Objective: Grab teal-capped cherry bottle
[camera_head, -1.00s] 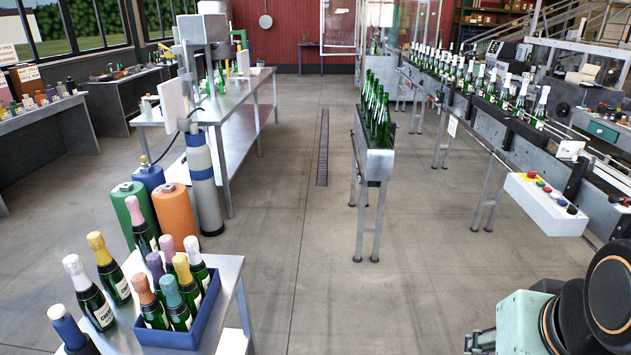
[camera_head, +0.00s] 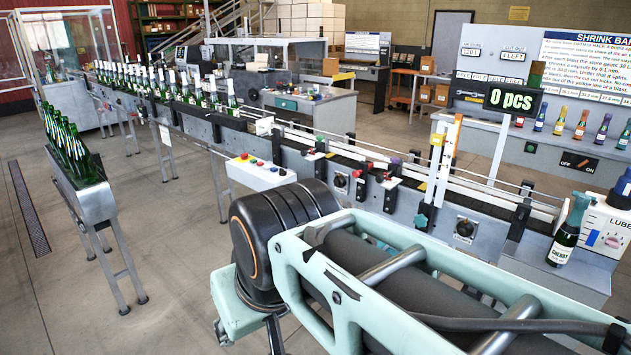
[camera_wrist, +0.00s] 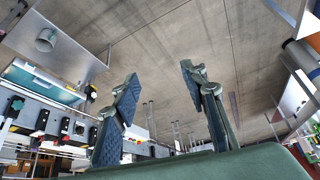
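A dark green bottle with a teal foil cap and a white label reading CHERRY (camera_head: 565,243) stands upright at the far right of the head view, on the grey end of the line beside a white LUBE container. My gripper (camera_wrist: 159,73) shows in the wrist view with its two fingers spread wide and nothing between them. Behind the fingers are the floor and machine parts. I see no teal-capped bottle in the wrist view. In the head view my arm crosses the lower foreground, and the gripper's fingers cannot be made out there.
The conveyor line (camera_head: 330,165) runs from back left to right, with several bottles on it. A white button box (camera_head: 262,172) juts from its front. A narrow stand (camera_head: 85,203) holds green bottles at left. The white LUBE container (camera_head: 606,225) stands close to the bottle.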

